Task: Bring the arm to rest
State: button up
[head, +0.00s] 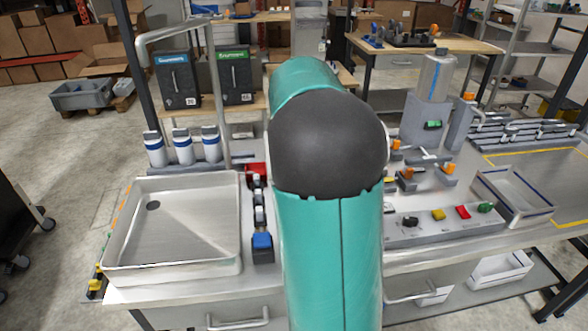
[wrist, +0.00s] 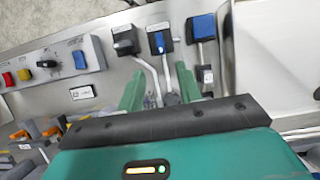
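My teal arm with a dark rounded joint (head: 328,145) stands upright in the middle of the head view and hides the part of the bench behind it. My gripper is hidden in that view. In the wrist view my gripper (wrist: 160,74) shows two green fingers held apart with no object between them. Beyond the fingertips are a blue-handled lever (wrist: 158,42) and metal tubes on the bench. The fingers look clear of them, but the exact distance cannot be told.
A steel sink (head: 172,225) lies left of my arm. A blue-ended valve row (head: 262,240) stands close beside the arm. A button panel (head: 445,217) and a shallow tray (head: 515,197) are at the right. White bottles (head: 183,148) stand behind the sink.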

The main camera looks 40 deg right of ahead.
jog(key=shift+w+d+r, duration=0.1)
jog(key=shift+w+r, duration=0.1)
jog(key=shift+r, duration=0.4)
jog(key=s+a+n+t+h, duration=0.1)
jog(key=s+a+n+t, duration=0.2)
jog(key=a, duration=1)
jog(key=s+a+n+t+h, duration=0.1)
jog(key=s+a+n+t, duration=0.2)
jog(key=a, duration=1)
jog(key=s+t, duration=0.3)
jog(key=s, duration=0.1)
jog(key=shift+a+n, duration=0.15)
jog(key=shift+n, duration=0.15)
